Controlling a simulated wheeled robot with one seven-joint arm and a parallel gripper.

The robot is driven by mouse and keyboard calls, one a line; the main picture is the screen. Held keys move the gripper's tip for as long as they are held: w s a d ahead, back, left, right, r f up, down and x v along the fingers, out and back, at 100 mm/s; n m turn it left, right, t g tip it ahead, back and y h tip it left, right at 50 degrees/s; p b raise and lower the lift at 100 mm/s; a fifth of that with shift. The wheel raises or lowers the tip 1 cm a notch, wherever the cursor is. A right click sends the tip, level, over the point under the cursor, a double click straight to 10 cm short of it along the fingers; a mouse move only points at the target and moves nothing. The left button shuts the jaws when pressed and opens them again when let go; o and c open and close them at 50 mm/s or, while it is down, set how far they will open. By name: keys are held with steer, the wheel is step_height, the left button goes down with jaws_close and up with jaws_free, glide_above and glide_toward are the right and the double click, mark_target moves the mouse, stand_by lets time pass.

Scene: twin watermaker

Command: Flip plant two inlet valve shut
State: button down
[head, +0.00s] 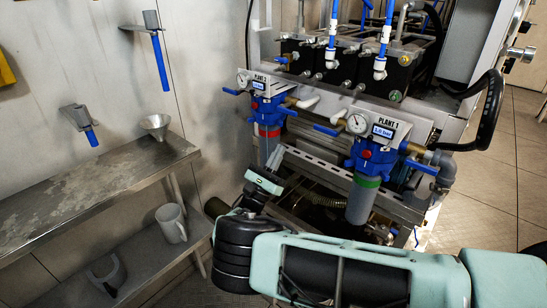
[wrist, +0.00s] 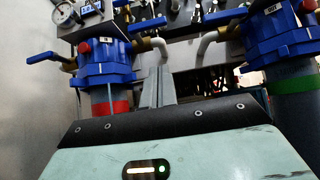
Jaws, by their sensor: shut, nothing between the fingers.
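The plant two unit, with its PLANT 2 sign (head: 258,79), stands left of plant one. Its blue filter head (head: 268,108) sits above a red band, and it also shows at the left in the wrist view (wrist: 103,65). A blue lever (head: 232,91) sticks out on its left, seen in the wrist view (wrist: 43,57) roughly level. Another blue lever (wrist: 148,25) is on its right. My gripper (head: 276,157) is shut and empty, in front of and below the right side of the plant two head. Its fingers (wrist: 159,72) point up, apart from both levers.
Plant one's blue filter (head: 370,157), with a green band, stands to the right with its own levers. A metal shelf (head: 95,185) with a funnel (head: 156,125) and a mug (head: 171,222) is at the left. Pipes and hoses crowd the rack behind.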

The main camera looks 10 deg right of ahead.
mark_target(288, 110)
step_height(288, 110, up, 8)
steer(key=w+d+p, duration=0.2)
steer(key=d+p, duration=0.1)
steer(key=shift+f, duration=0.25)
